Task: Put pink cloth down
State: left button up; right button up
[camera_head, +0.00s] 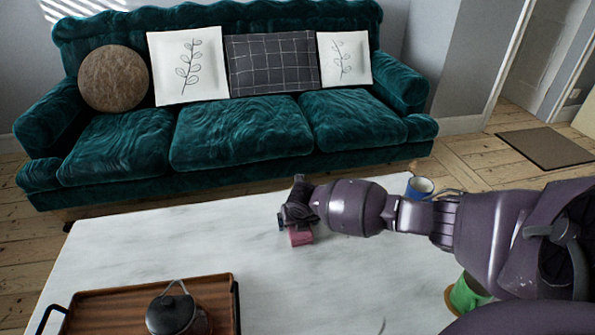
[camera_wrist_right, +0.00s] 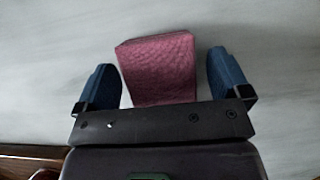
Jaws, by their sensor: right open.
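The pink cloth (camera_head: 301,236) is a small folded block on the white table, below my right gripper. In the right wrist view the pink cloth (camera_wrist_right: 158,68) lies between the two blue fingers, with a gap on each side. My right gripper (camera_head: 296,222) reaches in from the right over the table; in the wrist view the gripper (camera_wrist_right: 165,82) is open around the cloth and does not hold it. Part of the cloth is hidden by the gripper in the head view. My left gripper does not show.
The white table (camera_head: 200,240) is mostly bare around the cloth. A wooden tray (camera_head: 110,290) with a dark lidded pot (camera_head: 172,314) stands at the lower left. A blue mug (camera_head: 419,187) and a green item (camera_head: 466,296) are near my right arm. A teal sofa (camera_head: 240,135) stands behind.

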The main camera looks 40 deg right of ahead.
aim_at(301, 233)
jog(key=v, duration=0.1)
jog(key=p+v, duration=0.1)
jog(key=v, duration=0.1)
jog(key=shift+w+r, duration=0.2)
jog(key=shift+w, duration=0.1)
pick_arm(q)
jog(key=p, duration=0.2)
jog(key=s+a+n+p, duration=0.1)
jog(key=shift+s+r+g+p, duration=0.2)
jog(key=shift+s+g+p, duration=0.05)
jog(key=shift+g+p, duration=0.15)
pick_arm(e)
jog(key=v, duration=0.9)
jog(key=shift+s, duration=0.3)
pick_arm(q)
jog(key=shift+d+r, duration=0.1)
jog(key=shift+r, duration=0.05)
pick_arm(e)
jog(key=shift+f, duration=0.15)
